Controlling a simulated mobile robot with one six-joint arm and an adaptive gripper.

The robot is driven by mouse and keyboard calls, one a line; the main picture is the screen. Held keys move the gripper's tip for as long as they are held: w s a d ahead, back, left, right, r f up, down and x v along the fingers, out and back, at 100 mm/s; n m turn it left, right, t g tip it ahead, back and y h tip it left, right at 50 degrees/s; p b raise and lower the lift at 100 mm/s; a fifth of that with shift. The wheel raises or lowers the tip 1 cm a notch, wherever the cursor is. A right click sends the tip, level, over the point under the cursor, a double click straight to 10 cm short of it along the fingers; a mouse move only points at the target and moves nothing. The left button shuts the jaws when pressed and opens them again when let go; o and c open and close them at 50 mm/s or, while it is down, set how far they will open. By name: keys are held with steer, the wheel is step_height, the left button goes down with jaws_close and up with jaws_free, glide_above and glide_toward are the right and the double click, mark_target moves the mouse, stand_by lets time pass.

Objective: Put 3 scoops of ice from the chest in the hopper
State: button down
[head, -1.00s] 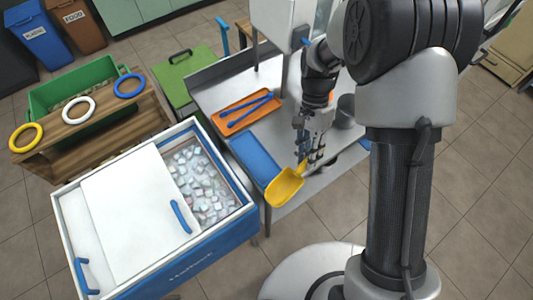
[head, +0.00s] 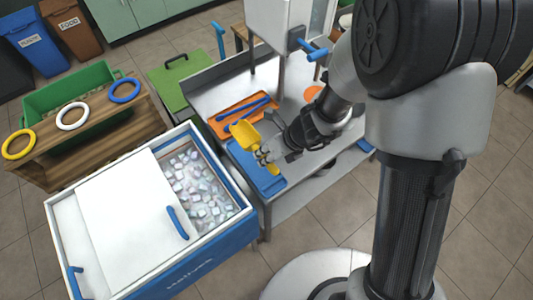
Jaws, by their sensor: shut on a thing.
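My gripper (head: 262,156) is shut on the yellow scoop (head: 243,133). It holds the scoop over the blue mat on the steel table, right of the chest. Whether the scoop holds any ice I cannot tell. The ice chest (head: 189,267) is white and blue, with its white lid (head: 127,215) slid to the left. Ice cubes (head: 198,188) show in the open right part. A white machine (head: 272,27) stands at the back of the table; I cannot make out its hopper opening.
A blue mat (head: 268,184) and an orange tray (head: 222,125) with blue tongs lie on the table (head: 300,190). A wooden stand (head: 55,160) with coloured rings, a green crate (head: 75,83) and a green-lidded box (head: 180,80) stand behind the chest.

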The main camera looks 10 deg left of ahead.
steer(key=shift+f+b, duration=3.55)
steer(key=shift+f, duration=0.3)
steer(key=shift+r, duration=0.1)
